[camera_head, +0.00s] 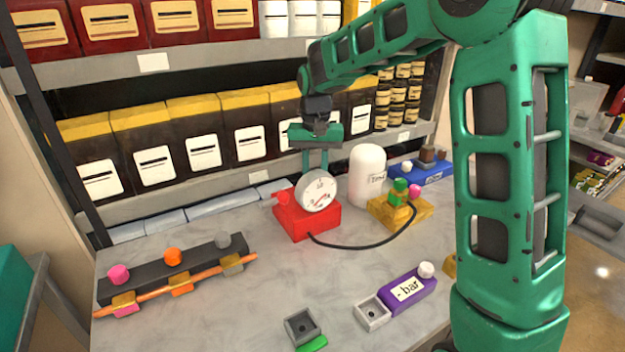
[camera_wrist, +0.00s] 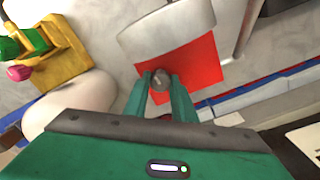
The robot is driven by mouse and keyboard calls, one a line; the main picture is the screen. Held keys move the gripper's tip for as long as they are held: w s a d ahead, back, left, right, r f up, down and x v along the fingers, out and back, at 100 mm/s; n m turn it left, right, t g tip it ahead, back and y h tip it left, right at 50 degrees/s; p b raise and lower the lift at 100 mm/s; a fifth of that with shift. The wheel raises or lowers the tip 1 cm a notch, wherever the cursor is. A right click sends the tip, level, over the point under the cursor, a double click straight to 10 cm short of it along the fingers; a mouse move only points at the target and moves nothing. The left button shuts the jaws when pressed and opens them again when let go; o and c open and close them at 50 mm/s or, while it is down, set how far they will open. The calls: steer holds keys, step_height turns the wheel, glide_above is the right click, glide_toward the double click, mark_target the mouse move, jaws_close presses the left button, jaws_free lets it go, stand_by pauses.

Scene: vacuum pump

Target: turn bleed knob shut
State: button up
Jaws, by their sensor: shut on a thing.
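A red gauge block (camera_head: 310,222) stands on the grey bench, with a round white dial gauge (camera_head: 316,191) on it. My gripper (camera_head: 315,165) reaches down behind the gauge, which hides the fingertips in the head view. In the wrist view a small grey-brown round knob (camera_wrist: 160,78) sits over the red block (camera_wrist: 200,68), between the two green fingers of my gripper (camera_wrist: 160,82). The fingers are shut on this knob, which appears to be the bleed knob. The knob does not show in the head view. How far it is turned, I cannot tell.
A white tank (camera_head: 367,178) stands close right of my gripper. A yellow block (camera_head: 402,212) with green and pink knobs is joined to the red block by a black hose (camera_head: 355,246). Shelves with boxes rise behind.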

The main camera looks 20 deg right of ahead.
mark_target(315, 180)
steer(key=shift+w+r+m, duration=0.1)
steer(key=shift+m, duration=0.4)
steer(key=o, duration=1.1)
steer(key=shift+c, duration=0.2)
step_height(315, 180, up, 11)
